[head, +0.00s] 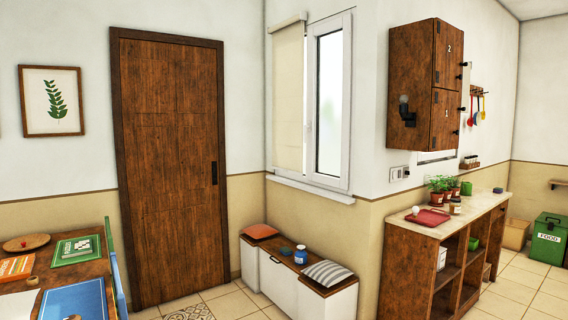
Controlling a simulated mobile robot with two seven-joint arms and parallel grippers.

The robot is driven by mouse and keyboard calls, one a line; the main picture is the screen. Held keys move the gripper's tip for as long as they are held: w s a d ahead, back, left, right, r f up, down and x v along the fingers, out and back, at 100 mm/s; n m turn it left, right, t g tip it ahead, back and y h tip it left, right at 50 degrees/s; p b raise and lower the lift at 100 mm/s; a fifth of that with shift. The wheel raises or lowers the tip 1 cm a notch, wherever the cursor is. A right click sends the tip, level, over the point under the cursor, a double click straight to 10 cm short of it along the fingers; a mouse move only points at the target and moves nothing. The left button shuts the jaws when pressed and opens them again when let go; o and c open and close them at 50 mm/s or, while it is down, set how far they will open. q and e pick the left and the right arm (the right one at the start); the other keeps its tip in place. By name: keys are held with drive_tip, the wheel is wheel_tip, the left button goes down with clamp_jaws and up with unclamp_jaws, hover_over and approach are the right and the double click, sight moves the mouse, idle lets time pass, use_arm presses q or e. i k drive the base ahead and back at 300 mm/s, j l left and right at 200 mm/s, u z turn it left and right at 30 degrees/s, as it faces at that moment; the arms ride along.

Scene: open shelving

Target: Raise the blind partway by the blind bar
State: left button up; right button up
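A cream roller blind (289,95) hangs over the left part of the window. It is lowered nearly to the sill, and its top roller (287,23) sits above the frame. The blind bar (287,170) at the blind's lower edge is small and hard to make out at this distance. The right window pane (329,100) is uncovered. Neither of my grippers is in view.
A low bench (292,279) with cushions and a blue jar stands below the window sill (310,188). A closed wooden door (172,165) is to the left. A wooden counter (440,235) stands right, and a table with books (75,285) is front left.

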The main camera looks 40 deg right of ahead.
sight(285, 159)
drive_tip(key=i+l+z, duration=0.75)
drive_tip(key=i, duration=0.3)
drive_tip(key=i+l+z, duration=0.15)
drive_tip(key=i+l, duration=0.15)
drive_tip(key=i, duration=0.2)
drive_tip(key=i+l+z, duration=0.2)
drive_tip(key=i, duration=0.3)
drive_tip(key=i+j+u, duration=0.1)
drive_tip(key=i+u, duration=0.35)
drive_tip(key=i, duration=0.25)
drive_tip(key=i+l+u, duration=0.1)
drive_tip(key=i+u, duration=0.4)
drive_tip(key=i, duration=0.2)
